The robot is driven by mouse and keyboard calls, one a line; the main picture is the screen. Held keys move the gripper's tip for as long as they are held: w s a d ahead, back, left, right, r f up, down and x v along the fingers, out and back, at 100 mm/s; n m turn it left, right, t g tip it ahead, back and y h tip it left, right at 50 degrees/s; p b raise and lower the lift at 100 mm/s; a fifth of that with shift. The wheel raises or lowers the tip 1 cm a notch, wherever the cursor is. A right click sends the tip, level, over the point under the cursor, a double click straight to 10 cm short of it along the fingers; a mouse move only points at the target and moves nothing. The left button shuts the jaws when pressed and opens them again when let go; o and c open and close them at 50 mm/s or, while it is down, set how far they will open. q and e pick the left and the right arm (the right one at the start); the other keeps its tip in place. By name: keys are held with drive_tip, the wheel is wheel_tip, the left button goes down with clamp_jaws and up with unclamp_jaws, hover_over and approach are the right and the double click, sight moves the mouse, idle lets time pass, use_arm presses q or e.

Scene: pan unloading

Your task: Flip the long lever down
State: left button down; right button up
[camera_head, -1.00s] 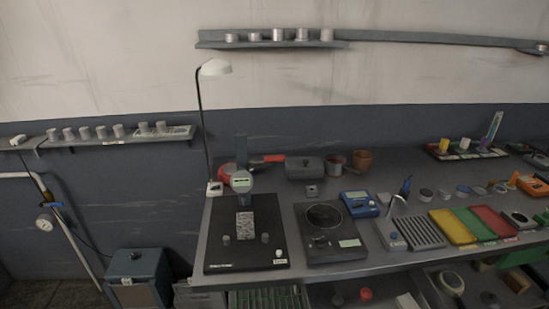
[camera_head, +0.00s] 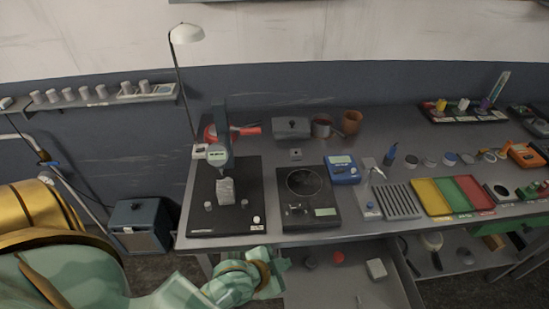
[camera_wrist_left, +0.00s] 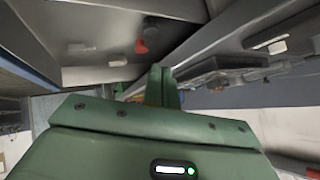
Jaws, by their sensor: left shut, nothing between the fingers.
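No part is clearly recognisable as the long lever. A thin pale upright piece (camera_head: 373,178) stands at the grey slotted unit (camera_head: 397,201) on the bench. A red handle (camera_head: 246,131) points right from behind the gauge stand (camera_head: 219,140). My left arm comes in from the lower left. My left gripper (camera_head: 278,272) is in front of and below the bench's front edge, by the lower shelf, apart from both pieces. In the left wrist view, its fingers (camera_wrist_left: 163,80) are together with nothing seen between them. My right gripper is out of view.
The bench (camera_head: 300,240) carries a black scale-like unit (camera_head: 311,195), a blue meter (camera_head: 343,168), and yellow (camera_head: 427,195), green and red trays. A lower shelf (camera_head: 335,285) holds small items. A blue box (camera_head: 140,225) stands left of the bench.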

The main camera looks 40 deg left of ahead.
sight(251, 132)
use_arm(q)
drive_tip(key=w+r+n+t, duration=0.1)
drive_tip(key=w+r+t, duration=0.2)
drive_tip(key=r, duration=0.4)
drive_tip(key=w+r+n+t+p, duration=0.1)
drive_tip(key=w+r+t, duration=0.2)
drive_tip(key=r, duration=0.3)
drive_tip(key=w+r+n+t, duration=0.1)
drive_tip(key=w+r+t, duration=0.2)
drive_tip(key=r, duration=0.4)
drive_tip(key=a+r+n+g+y+p, duration=0.1)
drive_tip(key=a+r+n+y, duration=0.2)
drive_tip(key=a+n+y, duration=0.3)
drive_tip(key=a+r+n+g+y, duration=0.2)
drive_tip(key=a+r+n+y, duration=0.1)
drive_tip(key=a+n+y, duration=0.4)
drive_tip(key=shift+s+a+r+y+p, duration=0.15)
drive_tip(key=shift+a+r+y+p, duration=0.15)
drive_tip(key=shift+a+y, duration=0.7)
drive_tip(key=shift+a, duration=0.15)
